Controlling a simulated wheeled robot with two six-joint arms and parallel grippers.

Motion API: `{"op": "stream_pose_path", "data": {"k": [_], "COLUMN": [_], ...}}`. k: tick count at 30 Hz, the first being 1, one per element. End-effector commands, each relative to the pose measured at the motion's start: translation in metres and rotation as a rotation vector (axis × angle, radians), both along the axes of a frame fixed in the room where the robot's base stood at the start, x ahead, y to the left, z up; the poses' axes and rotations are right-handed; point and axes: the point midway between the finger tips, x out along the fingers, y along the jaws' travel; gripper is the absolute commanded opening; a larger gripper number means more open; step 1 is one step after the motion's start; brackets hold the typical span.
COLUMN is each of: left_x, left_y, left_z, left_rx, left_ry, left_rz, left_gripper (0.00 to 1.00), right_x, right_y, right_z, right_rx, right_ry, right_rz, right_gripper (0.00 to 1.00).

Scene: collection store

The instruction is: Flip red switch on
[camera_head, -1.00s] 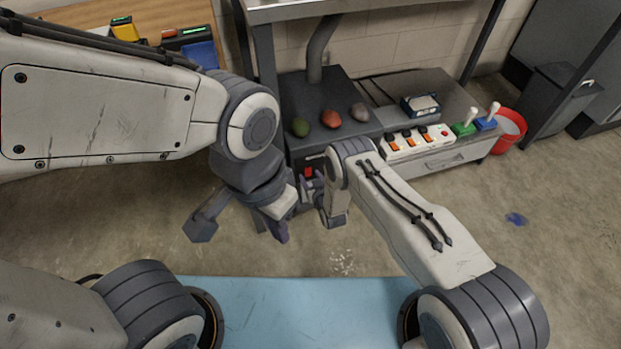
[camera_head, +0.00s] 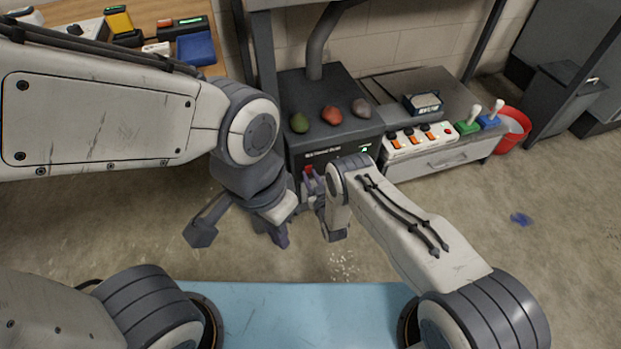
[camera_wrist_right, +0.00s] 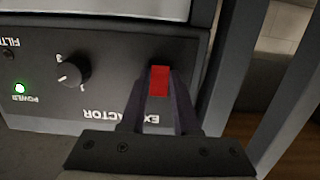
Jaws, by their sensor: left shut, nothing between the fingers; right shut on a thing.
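The red switch (camera_wrist_right: 159,82) is on the dark front panel of the extractor box (camera_wrist_right: 105,60). In the right wrist view the panel lettering is upside down and a green light (camera_wrist_right: 19,88) glows beside the word POWER. My right gripper (camera_wrist_right: 160,96) has its two fingers closed around the switch. In the head view the switch (camera_head: 308,168) is a small red patch at my right gripper (camera_head: 310,181). My left gripper (camera_head: 277,237) is shut and empty, below and to the left, apart from the box.
Three coloured stones (camera_head: 331,115) lie on the extractor box. A wooden desk (camera_head: 150,12) is at upper left. Open floor lies at right.

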Motion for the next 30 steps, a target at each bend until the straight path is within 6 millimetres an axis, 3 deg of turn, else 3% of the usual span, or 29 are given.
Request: {"op": "stream_pose_path", "data": {"k": [2,3,5,6,17,30], "left_x": [0.000,0.000,0.000,0.000,0.000,0.000], "left_y": [0.000,0.000,0.000,0.000,0.000,0.000], "left_z": [0.000,0.000,0.000,0.000,0.003,0.035], "left_rx": [0.000,0.000,0.000,0.000,0.000,0.000], "left_ry": [0.000,0.000,0.000,0.000,0.000,0.000], "left_rz": [0.000,0.000,0.000,0.000,0.000,0.000], "left_gripper": [0.00,0.00,0.00,0.00,0.00,0.00], "right_x": [0.000,0.000,0.000,0.000,-0.004,-0.078], "right_y": [0.000,0.000,0.000,0.000,-0.002,-0.025], "right_z": [0.000,0.000,0.000,0.000,0.002,0.013], "right_rx": [0.000,0.000,0.000,0.000,-0.001,-0.001], "right_ry": [0.000,0.000,0.000,0.000,0.002,0.004], "right_rz": [0.000,0.000,0.000,0.000,0.000,0.000], "right_gripper": [0.00,0.34,0.57,0.60,0.60,0.60]}}
